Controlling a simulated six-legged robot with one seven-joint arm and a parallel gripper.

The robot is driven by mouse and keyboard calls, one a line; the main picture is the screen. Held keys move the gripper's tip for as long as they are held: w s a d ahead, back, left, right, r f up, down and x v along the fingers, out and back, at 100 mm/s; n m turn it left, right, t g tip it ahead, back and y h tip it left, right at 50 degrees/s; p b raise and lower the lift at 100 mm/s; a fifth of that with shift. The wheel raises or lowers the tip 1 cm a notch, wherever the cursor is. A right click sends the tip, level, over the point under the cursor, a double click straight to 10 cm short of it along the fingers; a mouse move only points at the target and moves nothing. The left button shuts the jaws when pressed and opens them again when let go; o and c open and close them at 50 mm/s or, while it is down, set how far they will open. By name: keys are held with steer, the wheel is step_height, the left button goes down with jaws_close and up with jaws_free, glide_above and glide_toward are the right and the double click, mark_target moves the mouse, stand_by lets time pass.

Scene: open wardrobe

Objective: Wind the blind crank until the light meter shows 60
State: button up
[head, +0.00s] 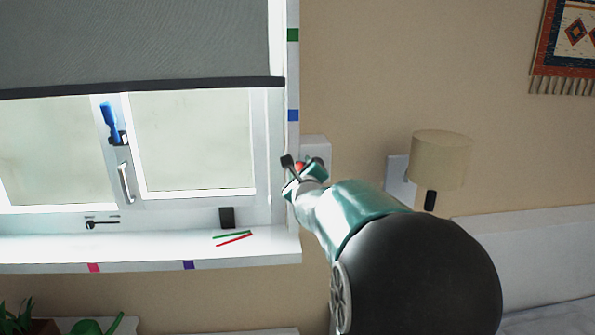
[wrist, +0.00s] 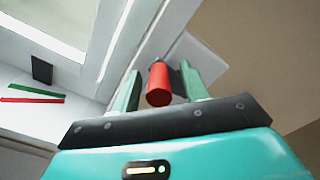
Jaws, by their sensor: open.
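The red crank handle (wrist: 158,86) stands between the two green fingers of my gripper (wrist: 160,80) in the wrist view, with a finger on each side. The fingers are open, and I cannot tell whether either touches it. In the head view my gripper (head: 305,178) is at the wall just right of the window frame, largely covering the crank; a bit of red (head: 299,166) shows. The grey blind (head: 140,40) hangs over the upper window, its dark bottom bar (head: 150,86) slightly tilted. A small dark upright box (head: 227,217) on the sill may be the light meter; no reading is visible.
A green stick and a red stick (head: 234,240) lie on the white sill (head: 150,250). A blue-handled item (head: 108,120) is at the window's middle post. A lamp (head: 441,160) is on the wall at right, above a bed. Plants (head: 95,326) stand below the sill.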

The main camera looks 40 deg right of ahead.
steer(key=c, duration=0.7)
steer(key=shift+c, duration=0.4)
steer(key=shift+a+f, duration=0.1)
steer(key=shift+f, duration=0.1)
steer(key=shift+f+n, duration=0.25)
steer(key=shift+n, duration=0.15)
